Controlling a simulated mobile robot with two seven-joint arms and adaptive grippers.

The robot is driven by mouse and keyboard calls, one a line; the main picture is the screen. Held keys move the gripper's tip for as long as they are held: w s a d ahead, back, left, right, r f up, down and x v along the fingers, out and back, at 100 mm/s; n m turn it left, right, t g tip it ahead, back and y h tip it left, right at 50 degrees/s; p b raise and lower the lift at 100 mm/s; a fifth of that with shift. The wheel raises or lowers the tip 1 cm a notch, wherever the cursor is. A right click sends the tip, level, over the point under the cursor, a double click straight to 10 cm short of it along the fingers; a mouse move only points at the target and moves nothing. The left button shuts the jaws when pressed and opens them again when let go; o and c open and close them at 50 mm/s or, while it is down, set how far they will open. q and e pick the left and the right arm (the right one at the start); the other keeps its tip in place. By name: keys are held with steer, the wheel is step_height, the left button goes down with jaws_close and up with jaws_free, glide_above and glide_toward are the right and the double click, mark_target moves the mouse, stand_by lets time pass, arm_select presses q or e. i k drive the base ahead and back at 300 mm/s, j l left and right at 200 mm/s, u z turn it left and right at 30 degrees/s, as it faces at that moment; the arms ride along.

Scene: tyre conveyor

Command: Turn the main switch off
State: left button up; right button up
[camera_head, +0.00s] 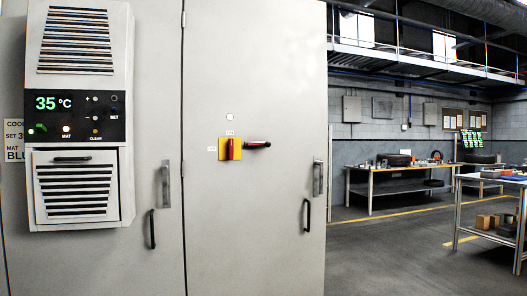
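The main switch (232,149) is on the right door of the grey cabinet (255,220). It has a red handle on a yellow square plate, and the red handle stands upright. One small white label sits above the plate and another to its left; their text is too small to read. A dark handle (258,144) with a reddish part sticks out just right of the plate. Neither of my grippers is in view, and nothing is touching the switch.
A cooling unit (80,200) showing 35 °C juts out from the left door. Black door handles (307,215) project lower down. Workbenches (400,168) with tyres and parts stand at the right. The grey floor (400,260) right of the cabinet is clear.

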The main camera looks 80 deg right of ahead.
mark_target(231, 148)
steer(key=z, duration=2.45)
